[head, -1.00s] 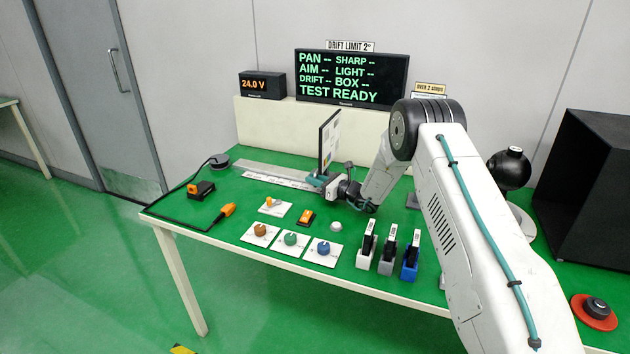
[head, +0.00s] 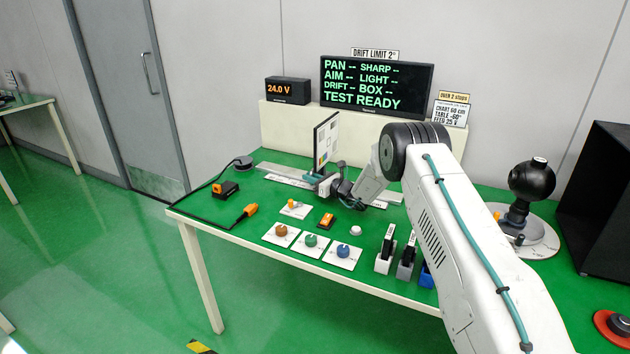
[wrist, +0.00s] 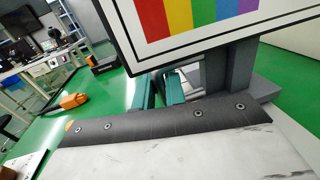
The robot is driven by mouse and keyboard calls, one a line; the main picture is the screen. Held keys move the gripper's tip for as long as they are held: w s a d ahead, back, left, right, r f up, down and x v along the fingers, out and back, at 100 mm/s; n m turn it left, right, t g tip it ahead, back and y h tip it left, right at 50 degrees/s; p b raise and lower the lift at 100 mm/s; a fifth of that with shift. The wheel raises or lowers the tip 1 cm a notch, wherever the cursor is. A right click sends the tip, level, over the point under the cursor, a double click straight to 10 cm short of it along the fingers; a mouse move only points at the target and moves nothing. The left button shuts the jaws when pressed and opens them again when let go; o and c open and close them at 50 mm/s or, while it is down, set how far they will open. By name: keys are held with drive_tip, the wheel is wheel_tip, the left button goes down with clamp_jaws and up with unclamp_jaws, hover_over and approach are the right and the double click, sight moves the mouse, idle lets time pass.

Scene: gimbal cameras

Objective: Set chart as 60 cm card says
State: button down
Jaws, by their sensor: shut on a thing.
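The test chart (head: 325,142) stands upright on its stand on the metal rail with a scale (head: 283,171) at the back of the bench. The wrist view shows its coloured stripes (wrist: 195,15) and grey stand (wrist: 214,72). My gripper (head: 316,179) is low at the chart's foot; its teal fingers (wrist: 160,90) are shut on the chart stand, with the exact contact partly hidden. The card (head: 450,111) on the wall reads chart 60 cm, table -60°, feed 25 V. The rail's scale marks are too small to read.
The display (head: 375,84) reads TEST READY. The supply (head: 288,90) shows 24.0 V. Orange, green and blue knobs (head: 311,242), small switches (head: 326,220) and upright holders (head: 386,250) fill the bench front. A black ball camera (head: 532,180) stands at right. The rail is clear left of the chart.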

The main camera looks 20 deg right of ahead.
drive_tip(key=c, duration=1.5)
unclamp_jaws()
drive_tip(key=shift+c, duration=0.2)
drive_tip(key=shift+v, duration=3.9)
